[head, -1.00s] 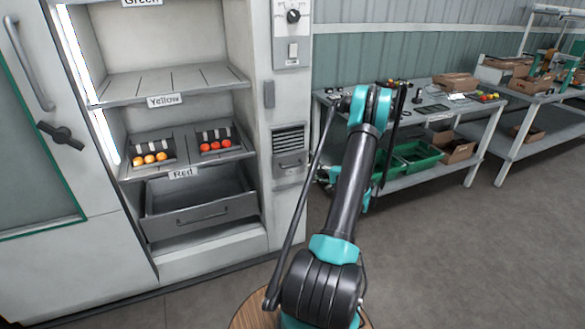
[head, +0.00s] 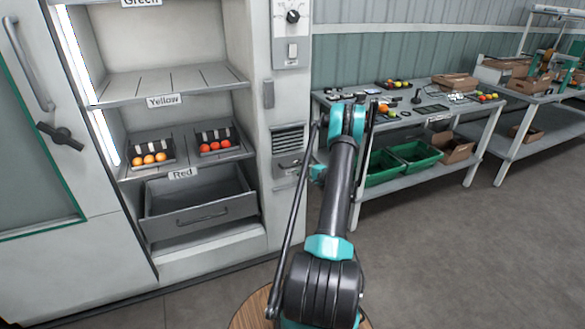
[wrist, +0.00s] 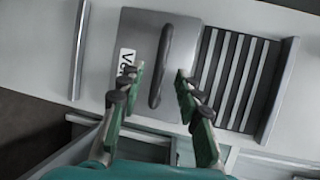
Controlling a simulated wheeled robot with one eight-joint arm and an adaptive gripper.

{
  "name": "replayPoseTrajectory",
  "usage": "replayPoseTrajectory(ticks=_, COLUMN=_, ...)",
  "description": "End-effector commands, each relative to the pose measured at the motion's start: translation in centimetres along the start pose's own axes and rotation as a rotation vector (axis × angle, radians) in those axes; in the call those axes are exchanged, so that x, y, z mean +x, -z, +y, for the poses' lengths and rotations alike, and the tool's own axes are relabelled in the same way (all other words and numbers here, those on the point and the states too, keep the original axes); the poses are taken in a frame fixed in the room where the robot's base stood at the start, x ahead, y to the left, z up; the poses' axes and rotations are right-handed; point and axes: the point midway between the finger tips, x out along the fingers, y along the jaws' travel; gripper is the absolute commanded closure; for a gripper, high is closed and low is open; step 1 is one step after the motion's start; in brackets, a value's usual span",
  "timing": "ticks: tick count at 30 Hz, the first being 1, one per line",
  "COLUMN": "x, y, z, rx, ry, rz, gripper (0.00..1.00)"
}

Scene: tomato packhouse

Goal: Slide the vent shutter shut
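The vent shutter is a grey plate (wrist: 133,39) with a dark bar handle (wrist: 174,47) and a partly hidden label (wrist: 126,62). In the wrist view it lies left of the bare vent slats (wrist: 232,75); in the head view the slats (head: 289,139) show above the shutter, so the vent stands open. My gripper (wrist: 160,74) is open, with one green-padded finger on each side of the handle in the wrist view. I cannot tell whether the fingers reach around it or touch it. In the head view the gripper is largely hidden by my arm near the shutter.
An open drawer (head: 203,213) juts out left of the vent, below a shelf with tomato trays. A switch panel (head: 292,35) is above the vent. A table (head: 350,160) with green crates stands to the right. The floor in front of it is clear.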

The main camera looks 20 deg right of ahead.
Motion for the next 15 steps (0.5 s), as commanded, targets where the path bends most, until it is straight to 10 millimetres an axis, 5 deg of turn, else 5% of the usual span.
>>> replayPoseTrajectory(ticks=6, x=3.3, y=0.0, z=0.0, rx=0.000, ry=-0.001, rz=-0.001, gripper=0.66)
replayPoseTrajectory(ticks=15, x=4.7, y=0.0, z=0.0, rx=0.000, ry=0.000, rz=0.001, gripper=0.66)
